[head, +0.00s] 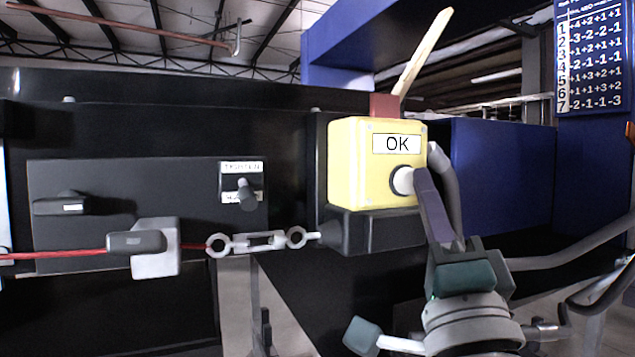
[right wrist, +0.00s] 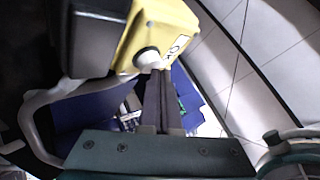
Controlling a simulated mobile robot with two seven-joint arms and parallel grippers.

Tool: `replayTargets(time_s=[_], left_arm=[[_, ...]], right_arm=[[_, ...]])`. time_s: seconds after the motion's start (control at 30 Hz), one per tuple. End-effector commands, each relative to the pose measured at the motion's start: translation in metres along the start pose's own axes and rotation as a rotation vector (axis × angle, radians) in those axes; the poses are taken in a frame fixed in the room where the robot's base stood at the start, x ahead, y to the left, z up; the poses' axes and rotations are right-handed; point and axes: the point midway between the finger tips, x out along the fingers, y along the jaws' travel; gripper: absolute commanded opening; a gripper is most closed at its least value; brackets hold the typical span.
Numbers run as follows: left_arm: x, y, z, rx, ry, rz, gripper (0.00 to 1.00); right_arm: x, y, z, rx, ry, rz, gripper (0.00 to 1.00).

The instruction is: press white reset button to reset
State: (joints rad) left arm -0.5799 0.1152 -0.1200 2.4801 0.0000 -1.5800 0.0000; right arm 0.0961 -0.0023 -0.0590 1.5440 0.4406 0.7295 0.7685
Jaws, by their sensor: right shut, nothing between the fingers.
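The white reset button (head: 403,181) sits on the lower right of the front of a yellow box (head: 350,165) labelled OK. In the head view my right gripper (head: 424,180) is shut and empty, with its fingertips right at the button's right side, covering part of it. In the right wrist view the button (right wrist: 147,58) shows just beyond the tips of the shut fingers (right wrist: 160,75). The tips appear to touch or nearly touch it; I cannot tell which. My left gripper is not in view.
A red cable (head: 60,254) with a grey switch body (head: 155,250) and a turnbuckle (head: 258,241) run left of the box. A knob (head: 66,204) and toggle switch (head: 245,193) sit on the dark panel. A grey curved tube (head: 444,170) and blue housing (head: 500,180) stand to the right.

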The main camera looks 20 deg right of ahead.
Motion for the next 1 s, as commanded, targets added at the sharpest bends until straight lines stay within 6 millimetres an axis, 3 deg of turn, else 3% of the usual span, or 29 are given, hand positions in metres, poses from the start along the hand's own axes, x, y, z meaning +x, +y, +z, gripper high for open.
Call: replayTargets(time_s=[0.7,1.0], left_arm=[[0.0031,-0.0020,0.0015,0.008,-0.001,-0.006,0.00],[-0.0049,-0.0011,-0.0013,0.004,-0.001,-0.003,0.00]], right_arm=[[0.0039,0.0026,0.0032,0.000,-0.002,0.001,0.00],[-0.0030,-0.0043,-0.0029,-0.001,-0.002,0.001,0.00]])
